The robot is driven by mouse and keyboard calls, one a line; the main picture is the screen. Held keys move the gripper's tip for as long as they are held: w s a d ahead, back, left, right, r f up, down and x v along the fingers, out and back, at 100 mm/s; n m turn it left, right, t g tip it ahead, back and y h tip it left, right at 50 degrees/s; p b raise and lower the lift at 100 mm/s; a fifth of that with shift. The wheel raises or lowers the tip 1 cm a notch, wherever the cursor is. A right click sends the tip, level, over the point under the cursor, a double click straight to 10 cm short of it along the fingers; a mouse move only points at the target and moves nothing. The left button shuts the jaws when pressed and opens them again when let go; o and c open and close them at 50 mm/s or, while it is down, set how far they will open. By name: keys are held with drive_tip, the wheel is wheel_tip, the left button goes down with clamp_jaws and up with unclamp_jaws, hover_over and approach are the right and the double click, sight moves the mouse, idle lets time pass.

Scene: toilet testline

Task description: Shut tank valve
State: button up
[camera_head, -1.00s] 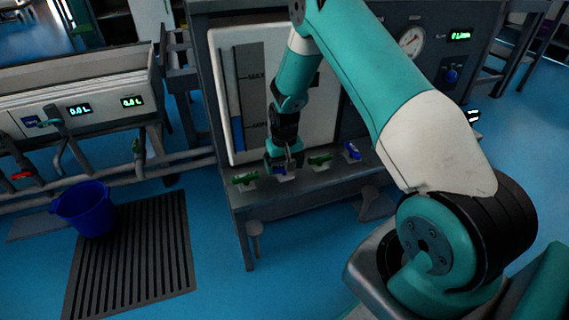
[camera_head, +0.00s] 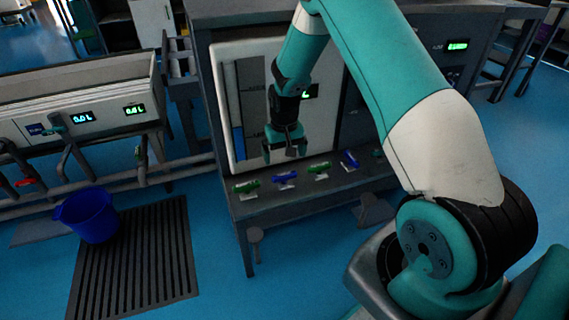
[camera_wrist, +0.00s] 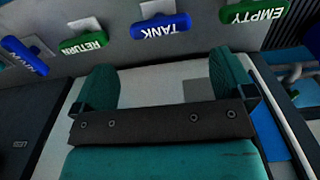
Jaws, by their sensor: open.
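The tank valve has a blue handle (camera_head: 286,178) on a white plate, second from the left on the shelf below the gauge panel. In the wrist view, the blue handle labelled TANK (camera_wrist: 162,26) lies between the green EMPTY handle (camera_wrist: 253,10) and the green RETURN handle (camera_wrist: 84,43). It lies in about the same direction as these two. My gripper (camera_head: 284,153) hangs just above the tank valve, apart from it. In the wrist view my gripper's (camera_wrist: 163,70) two teal fingers are wide apart with nothing between them.
Another blue handle (camera_head: 349,159) stands right of the RETURN valve, turned more steeply. A tall gauge panel (camera_head: 265,60) rises close behind my gripper. A blue bucket (camera_head: 88,215) stands by a floor grate (camera_head: 135,260) at left. Open floor lies before the shelf.

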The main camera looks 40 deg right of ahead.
wheel_tip(320, 180, up, 9)
drive_tip(key=p, duration=0.2)
drive_tip(key=shift+r, duration=0.1)
idle(0.4)
drive_tip(key=s+a+r+n+y, duration=0.1)
drive_tip(key=s+a+r+n, duration=0.1)
drive_tip(key=s+a+r, duration=0.35)
drive_tip(key=s+a+r+n+y, duration=0.1)
drive_tip(key=s+a+r+n, duration=0.15)
drive_tip(key=a+r, duration=0.55)
drive_tip(key=s+a+r+n+y, duration=0.1)
drive_tip(key=s+a+r+n, duration=0.1)
drive_tip(key=s+a, duration=0.35)
drive_tip(key=s+a+r+n, duration=0.2)
drive_tip(key=s, duration=0.6)
drive_tip(key=s+a+r+n+y, duration=0.1)
drive_tip(key=s+a+r+n, duration=0.15)
drive_tip(key=s, duration=0.45)
wheel_tip(320, 180, up, 28)
drive_tip(key=p, duration=2.8)
drive_tip(key=shift+a+m+p, duration=0.3)
drive_tip(key=shift+a, duration=0.1)
drive_tip(key=shift+w, duration=0.1)
